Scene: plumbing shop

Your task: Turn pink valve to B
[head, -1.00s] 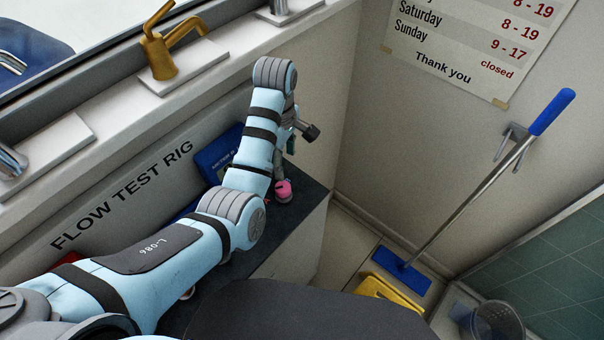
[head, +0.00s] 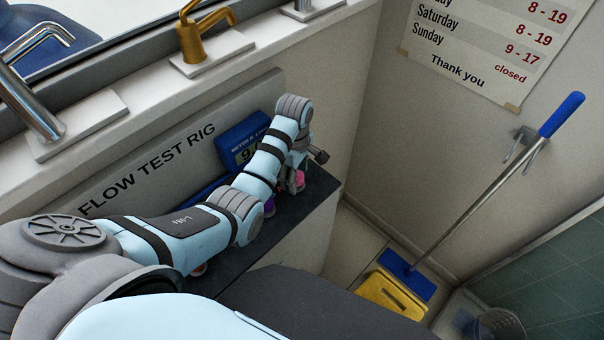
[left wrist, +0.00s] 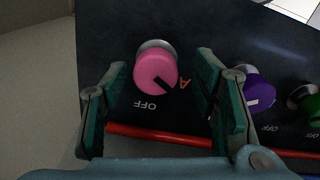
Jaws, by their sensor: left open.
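The pink valve (left wrist: 156,66) is a round knob on a dark panel in the left wrist view. Its black pointer mark slants toward the lower right, roughly between the red A and the word OFF, both upside down there. No B shows. My left gripper (left wrist: 162,78) is open, with one finger on each side of the knob and visible gaps between. In the head view the pink valve (head: 300,178) is partly hidden behind my left gripper (head: 294,186). My right gripper is not in view.
A purple valve (left wrist: 258,90) and a green valve (left wrist: 306,103) stand right of the pink one in the left wrist view. A red pipe (left wrist: 180,137) runs below. In the head view, a blue meter (head: 243,140) stands behind my arm, and a wall (head: 385,150) rises beyond the bench.

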